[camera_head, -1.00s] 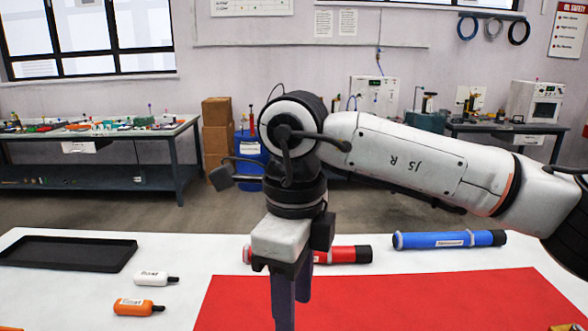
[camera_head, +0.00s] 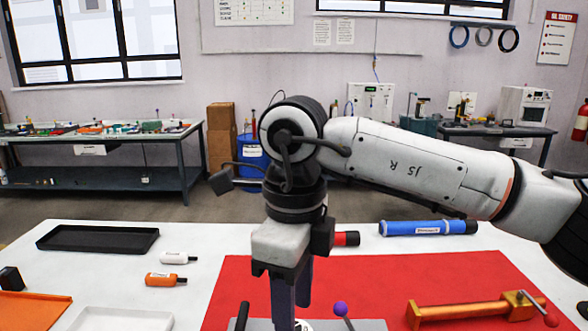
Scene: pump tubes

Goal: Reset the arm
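My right arm comes in from the right, and its gripper (camera_head: 292,312) hangs fingers-down over the near part of the table. The fingers overlap from this side, so their gap cannot be judged. Nothing clearly shows held between them. A red tube with a black end (camera_head: 346,239) is mostly hidden behind the gripper. My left gripper is not in view.
A black tray (camera_head: 98,239), a white bottle (camera_head: 178,258), an orange bottle (camera_head: 165,280), an orange tray (camera_head: 32,309) and a white tray (camera_head: 122,320) are on the left. A brass-coloured pump-like tool (camera_head: 460,310) lies front right. A purple-knobbed lever (camera_head: 341,309) stands near the fingers.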

